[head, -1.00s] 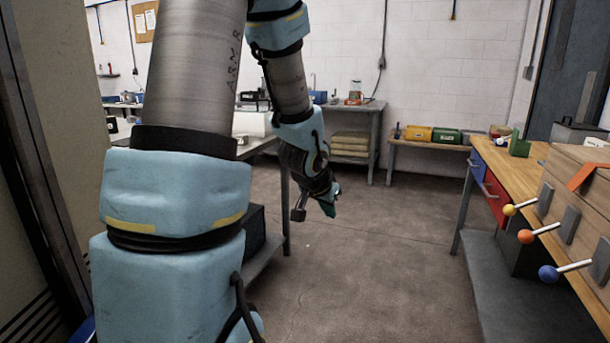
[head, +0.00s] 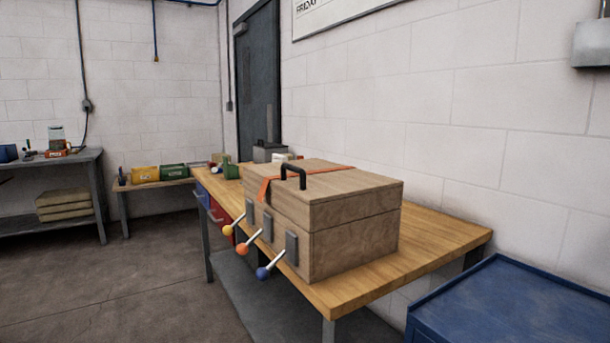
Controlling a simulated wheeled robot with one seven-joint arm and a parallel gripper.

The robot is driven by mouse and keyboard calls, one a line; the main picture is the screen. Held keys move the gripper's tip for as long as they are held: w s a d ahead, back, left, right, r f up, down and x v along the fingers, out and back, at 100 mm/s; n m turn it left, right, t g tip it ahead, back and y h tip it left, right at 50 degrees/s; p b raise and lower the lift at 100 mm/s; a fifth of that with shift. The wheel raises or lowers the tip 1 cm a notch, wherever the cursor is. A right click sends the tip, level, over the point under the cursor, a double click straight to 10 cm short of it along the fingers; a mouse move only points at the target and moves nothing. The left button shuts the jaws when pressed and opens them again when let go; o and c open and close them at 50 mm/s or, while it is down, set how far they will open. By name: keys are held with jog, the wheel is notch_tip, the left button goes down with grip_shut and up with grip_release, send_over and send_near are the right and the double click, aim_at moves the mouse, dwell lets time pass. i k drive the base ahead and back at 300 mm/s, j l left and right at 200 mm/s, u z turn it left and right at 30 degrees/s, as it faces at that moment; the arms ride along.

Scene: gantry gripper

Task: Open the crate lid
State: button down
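The wooden crate (head: 350,248) stands on a wooden workbench. Its lid (head: 345,190) is closed, with a black handle (head: 293,172) on top and an orange strap (head: 320,171) across it. Three levers stick out from grey plates on its front: one with a yellow knob (head: 228,230), one with an orange knob (head: 242,249) and one with a blue knob (head: 262,273). All three slant down and outward. My gripper and arm are out of view.
The workbench top (head: 440,243) has bare room right of the crate. A blue cabinet (head: 520,305) stands at the lower right. Open floor (head: 110,285) lies to the left. A low bench with yellow (head: 145,174) and green bins (head: 173,171) is behind.

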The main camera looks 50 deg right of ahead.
aim_at(315, 193)
jog(key=i+z, duration=0.15)
jog(key=z, duration=1.75)
jog(key=i+j+z, duration=0.15)
jog(key=z, duration=0.25)
jog(key=i+j+z, duration=0.15)
jog(key=j+z, duration=0.65)
jog(key=i+j+z, duration=0.1)
jog(key=j+z, duration=0.15)
jog(key=z, duration=0.15)
